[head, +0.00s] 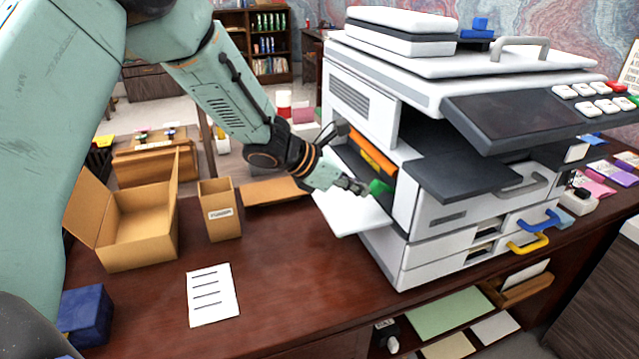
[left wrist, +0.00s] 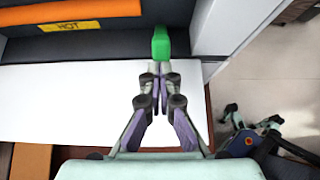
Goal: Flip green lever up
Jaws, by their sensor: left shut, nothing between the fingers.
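The green lever (head: 379,187) sticks out of the open side of the white copier (head: 350,102), below an orange roller (head: 372,158). My left gripper (head: 366,190) is shut and empty, with its tips right at the lever. In the left wrist view the green lever (left wrist: 161,43) stands just beyond the closed fingertips (left wrist: 160,72). I cannot tell whether they touch it. The orange roller (left wrist: 70,13) and a yellow HOT label (left wrist: 69,26) show at upper left there. My right gripper is not in view.
A white tray panel (head: 352,212) extends below my left gripper. An open cardboard box (head: 135,240), a small labelled box (head: 219,210) and a printed sheet (head: 212,295) are on the desk (head: 290,270). The desk middle is clear.

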